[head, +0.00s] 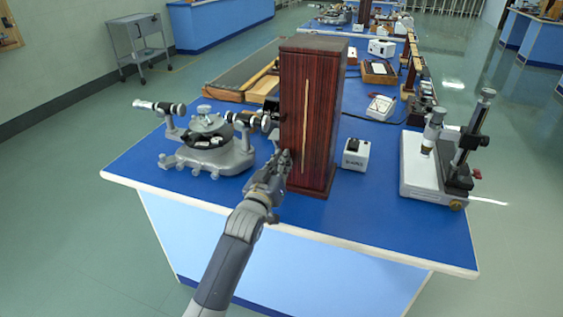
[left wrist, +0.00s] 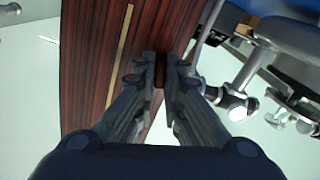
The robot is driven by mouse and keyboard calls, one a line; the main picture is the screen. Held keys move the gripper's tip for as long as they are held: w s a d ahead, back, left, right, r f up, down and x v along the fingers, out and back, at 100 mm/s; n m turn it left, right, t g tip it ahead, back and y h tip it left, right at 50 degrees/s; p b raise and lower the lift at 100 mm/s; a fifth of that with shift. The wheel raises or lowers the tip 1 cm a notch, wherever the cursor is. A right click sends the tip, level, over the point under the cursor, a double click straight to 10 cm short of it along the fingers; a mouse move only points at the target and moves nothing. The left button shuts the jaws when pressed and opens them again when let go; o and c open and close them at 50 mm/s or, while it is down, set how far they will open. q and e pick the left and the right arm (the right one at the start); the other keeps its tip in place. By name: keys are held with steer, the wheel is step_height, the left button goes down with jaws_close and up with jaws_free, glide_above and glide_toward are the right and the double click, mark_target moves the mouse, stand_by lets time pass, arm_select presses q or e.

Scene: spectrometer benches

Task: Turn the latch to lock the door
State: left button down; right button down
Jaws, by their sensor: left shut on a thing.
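A tall dark red-brown wooden cabinet (head: 321,110) stands upright on the blue bench, with a pale vertical strip on its front door. The door also fills the upper left of the left wrist view (left wrist: 88,70). My left gripper (head: 284,160) is at the lower left edge of the cabinet's front. In the left wrist view its fingertips (left wrist: 160,68) are closed on a small brown piece, the latch (left wrist: 159,76), beside the door's edge. The fingers hide most of the latch, and its angle cannot be told. My right gripper is not in view.
A grey spectrometer (head: 208,150) with black tubes stands close left of the cabinet. A small white box (head: 355,155) is to its right, and a microscope on a white base (head: 418,175) is further right. The blue bench's front right surface (head: 400,232) is clear.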

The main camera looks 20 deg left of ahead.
arm_select(q)
steer(key=m+p, duration=0.2)
steer(key=m, duration=0.1)
steer(key=c, duration=1.7)
jaws_free()
steer(key=s, duration=1.2)
steer(key=shift+a, duration=0.15)
